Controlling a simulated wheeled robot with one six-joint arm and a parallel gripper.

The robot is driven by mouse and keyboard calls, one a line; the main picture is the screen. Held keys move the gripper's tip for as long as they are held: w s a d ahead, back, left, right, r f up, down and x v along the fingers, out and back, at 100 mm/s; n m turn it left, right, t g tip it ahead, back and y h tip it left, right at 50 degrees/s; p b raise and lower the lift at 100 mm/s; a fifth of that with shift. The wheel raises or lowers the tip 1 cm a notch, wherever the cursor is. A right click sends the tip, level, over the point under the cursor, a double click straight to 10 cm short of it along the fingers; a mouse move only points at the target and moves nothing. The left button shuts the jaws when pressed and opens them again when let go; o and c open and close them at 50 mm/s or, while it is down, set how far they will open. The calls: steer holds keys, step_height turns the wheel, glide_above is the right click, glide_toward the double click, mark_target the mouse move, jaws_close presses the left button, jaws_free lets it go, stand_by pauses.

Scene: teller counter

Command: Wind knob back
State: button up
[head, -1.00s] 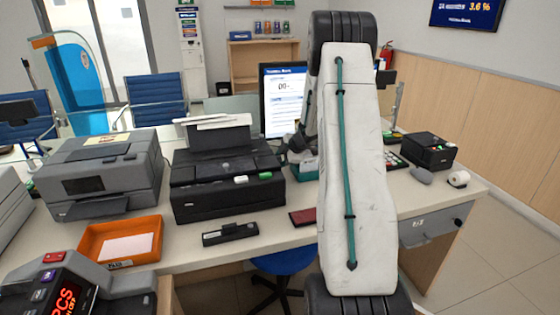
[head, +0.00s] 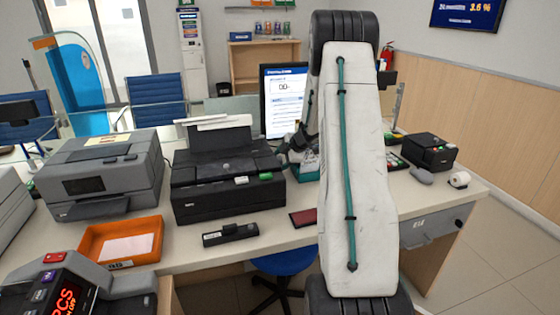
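I cannot make out a knob for certain in the head view. My arm rises through the right middle of the picture and hides part of the counter. My gripper (head: 284,153) shows small and dark just left of the arm, at the right side of the black printer (head: 228,203). It is close to the printer's upper right edge, but I cannot tell whether it touches it. Its fingers are too small and dark to show whether they are open or shut, or on anything. The printer has a white and a green button on its front right.
A dark red booklet (head: 303,217) lies near the front edge. A monitor (head: 284,95) stands behind; a black box (head: 430,152) stands right.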

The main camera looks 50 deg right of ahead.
steer(key=v, duration=0.7)
steer(key=shift+r, duration=0.15)
